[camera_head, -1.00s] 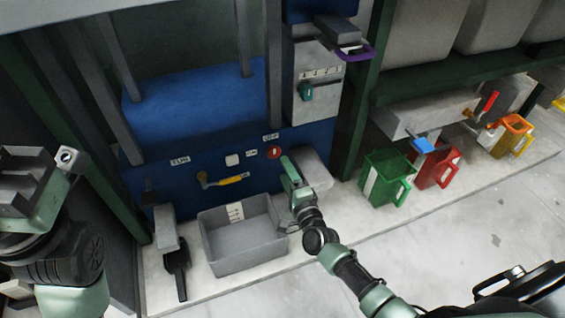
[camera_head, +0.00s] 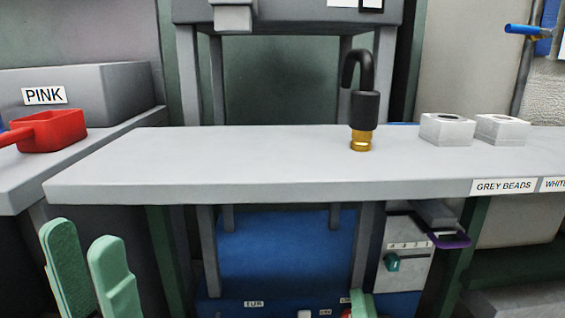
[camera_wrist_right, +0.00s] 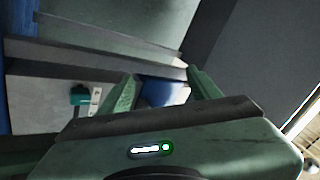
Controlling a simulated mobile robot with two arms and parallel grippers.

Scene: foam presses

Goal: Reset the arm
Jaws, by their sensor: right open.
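My left gripper (camera_head: 90,240) is at the lower left of the head view. Its two green fingers point up with a gap between them and nothing in it. It is in front of the grey shelf's left end, apart from it in the picture. My right gripper (camera_head: 361,304) shows only as a green tip at the bottom edge, in front of the blue press panel (camera_head: 280,265). In the right wrist view its green fingers (camera_wrist_right: 163,80) are apart and hold nothing. The rest of my right arm is out of the head view.
A grey shelf (camera_head: 250,165) spans the view, with a black hose and brass fitting (camera_head: 361,140) and two pale blocks (camera_head: 447,129) on it. A red scoop (camera_head: 50,131) sits at left by a PINK label. A panel with a teal knob (camera_head: 392,263) is below; the wrist view shows it too.

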